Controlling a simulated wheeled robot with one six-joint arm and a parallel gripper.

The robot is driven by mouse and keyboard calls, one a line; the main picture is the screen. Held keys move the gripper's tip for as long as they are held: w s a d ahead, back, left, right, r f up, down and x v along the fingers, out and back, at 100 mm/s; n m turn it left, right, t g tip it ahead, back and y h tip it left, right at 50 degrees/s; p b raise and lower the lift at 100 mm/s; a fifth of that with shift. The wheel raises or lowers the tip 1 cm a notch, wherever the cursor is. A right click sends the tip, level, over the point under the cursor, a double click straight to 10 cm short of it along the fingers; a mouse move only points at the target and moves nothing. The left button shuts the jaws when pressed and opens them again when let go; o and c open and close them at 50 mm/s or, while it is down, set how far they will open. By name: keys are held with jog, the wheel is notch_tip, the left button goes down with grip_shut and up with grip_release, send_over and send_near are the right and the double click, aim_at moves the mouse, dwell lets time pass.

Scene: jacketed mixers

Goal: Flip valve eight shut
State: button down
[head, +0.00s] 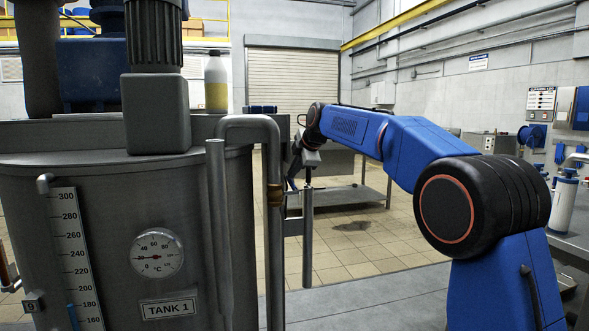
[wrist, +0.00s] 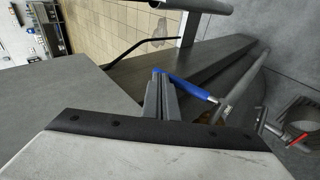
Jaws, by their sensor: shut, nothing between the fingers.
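My gripper (wrist: 160,98) is shut and empty in the wrist view, its grey fingers pointing away from the camera. A blue lever handle (wrist: 194,87) lies crosswise at the fingertips, running down to the right; I cannot tell whether they touch. No number shows on this lever, so I cannot confirm that it is valve eight. In the head view my gripper (head: 293,172) is small and partly hidden beside the bent grey pipe (head: 274,150) with a brass-coloured fitting (head: 274,195). The valve body is not clearly visible.
Tank 1 (head: 110,240) fills the left, with a gauge, a level scale and a tag reading 9 (head: 32,304). A red handle (wrist: 298,140) sits by piping at the lower right of the wrist view. A metal table (head: 345,192) stands behind; tiled floor is open beyond.

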jog(key=shift+w+a+f, duration=0.1)
jog(key=shift+w+f, duration=0.4)
jog(key=shift+f, duration=0.4)
